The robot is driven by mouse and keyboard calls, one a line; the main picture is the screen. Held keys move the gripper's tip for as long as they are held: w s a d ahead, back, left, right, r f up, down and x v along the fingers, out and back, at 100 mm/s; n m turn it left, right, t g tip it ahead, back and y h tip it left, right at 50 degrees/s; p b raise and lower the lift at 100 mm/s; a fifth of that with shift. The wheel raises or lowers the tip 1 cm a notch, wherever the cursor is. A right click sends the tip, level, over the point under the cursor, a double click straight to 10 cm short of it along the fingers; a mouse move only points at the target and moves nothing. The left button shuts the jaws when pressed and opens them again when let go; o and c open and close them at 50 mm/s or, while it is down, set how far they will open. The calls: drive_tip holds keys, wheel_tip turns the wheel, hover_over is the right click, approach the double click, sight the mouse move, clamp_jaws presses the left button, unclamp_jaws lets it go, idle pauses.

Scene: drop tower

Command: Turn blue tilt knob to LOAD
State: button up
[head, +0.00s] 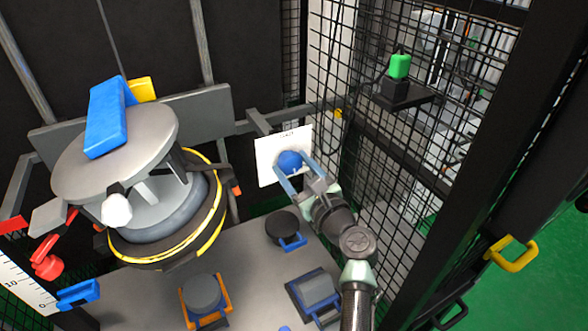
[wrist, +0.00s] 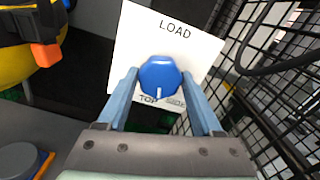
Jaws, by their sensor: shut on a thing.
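The blue tilt knob (wrist: 160,76) sits on a white label plate (wrist: 190,30). The plate reads LOAD above the knob and TOP below it, with another word at lower right partly hidden. The knob's white mark points down in the wrist view, toward the lower words and away from LOAD. My gripper (wrist: 160,88) has its two blue fingers on either side of the knob and is shut on it. In the head view the knob (head: 290,161) and plate (head: 267,165) stand right of the tower, with my gripper (head: 287,168) reaching from below right.
A round tower unit (head: 110,160) with a blue block (head: 106,118) on top stands at left. Black mesh fencing (head: 370,110) rises close to the right of my arm. Several dark fixtures, one a round puck (head: 282,225), sit on the grey deck (head: 245,275) below.

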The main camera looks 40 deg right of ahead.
drive_tip(key=n+b, duration=0.2)
drive_tip(key=n, duration=0.2)
drive_tip(key=shift+f+n, duration=0.1)
drive_tip(key=shift+n, duration=0.2)
drive_tip(key=n+b, duration=0.2)
drive_tip(key=n, duration=0.1)
drive_tip(key=shift+n, duration=0.4)
drive_tip(key=n+b, duration=0.2)
drive_tip(key=n, duration=0.2)
drive_tip(key=shift+b, duration=0.35)
drive_tip(key=n+b, duration=0.2)
drive_tip(key=n, duration=0.2)
drive_tip(key=n+b, duration=0.3)
drive_tip(key=n, duration=0.1)
drive_tip(key=shift+n, duration=0.3)
drive_tip(key=n+b, duration=0.3)
drive_tip(key=shift+n, duration=0.4)
drive_tip(key=n+b, duration=0.2)
drive_tip(key=n, duration=0.2)
drive_tip(key=shift+f+b, duration=0.1)
drive_tip(key=shift+b, duration=0.2)
drive_tip(key=shift+n+b, duration=1.05)
drive_tip(key=shift+n, duration=1.05)
drive_tip(key=shift+r, duration=0.2)
